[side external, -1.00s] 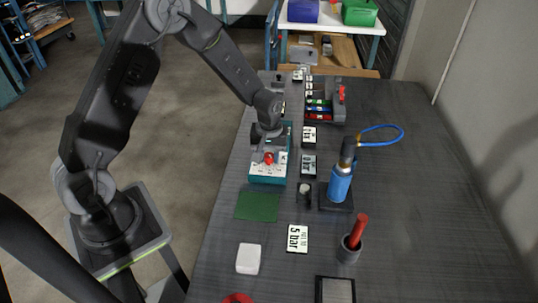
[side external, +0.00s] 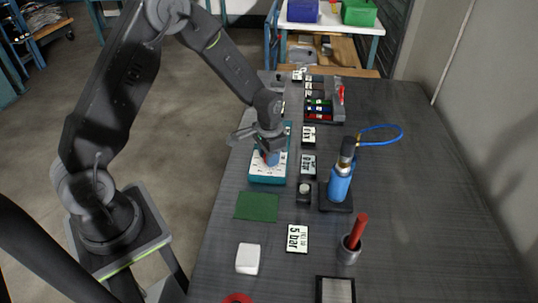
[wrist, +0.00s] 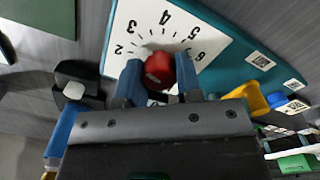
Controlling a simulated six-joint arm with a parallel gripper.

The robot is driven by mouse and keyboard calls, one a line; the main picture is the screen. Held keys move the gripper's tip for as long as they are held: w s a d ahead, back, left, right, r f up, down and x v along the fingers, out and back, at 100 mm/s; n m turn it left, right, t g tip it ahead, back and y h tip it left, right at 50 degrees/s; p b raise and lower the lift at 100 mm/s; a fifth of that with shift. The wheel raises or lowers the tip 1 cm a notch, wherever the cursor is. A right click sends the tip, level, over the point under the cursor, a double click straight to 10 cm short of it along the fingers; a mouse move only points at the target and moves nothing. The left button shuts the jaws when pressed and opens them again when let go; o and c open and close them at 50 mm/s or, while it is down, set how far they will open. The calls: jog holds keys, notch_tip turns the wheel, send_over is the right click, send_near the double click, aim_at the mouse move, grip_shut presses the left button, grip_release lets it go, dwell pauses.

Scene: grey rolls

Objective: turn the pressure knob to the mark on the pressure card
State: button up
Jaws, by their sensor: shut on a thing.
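The red pressure knob (wrist: 160,70) sits on a white dial face (wrist: 128,30) with printed numbers, of which 2 to 6 are readable. The dial is on a teal panel (side external: 267,181) lying on the bench. My gripper (wrist: 159,80) is shut on the knob, with one blue finger on each side. In the side view my gripper (side external: 270,155) is low over the panel and mostly hides the knob. I cannot make out a pointer on the knob. The pressure card (side external: 297,238), white and reading "5 bar", lies flat on the bench nearer the camera.
A blue cylinder with a hose (side external: 340,183) stands right of the panel. A small dark block with a pale top (side external: 304,192) is nearby. A green mat (side external: 257,206), a white block (side external: 248,258) and a cup with a red handle (side external: 350,248) are nearer the camera. The bench's right side is clear.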

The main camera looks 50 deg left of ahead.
jog(key=m, duration=0.4)
jog(key=shift+m, duration=0.3)
jog(key=m, duration=0.4)
jog(key=shift+m, duration=0.3)
jog(key=m, duration=0.4)
jog(key=shift+m, duration=2.3)
jog(key=o, duration=0.9)
jog(key=shift+o, duration=0.2)
notch_tip(320, 180, up, 14)
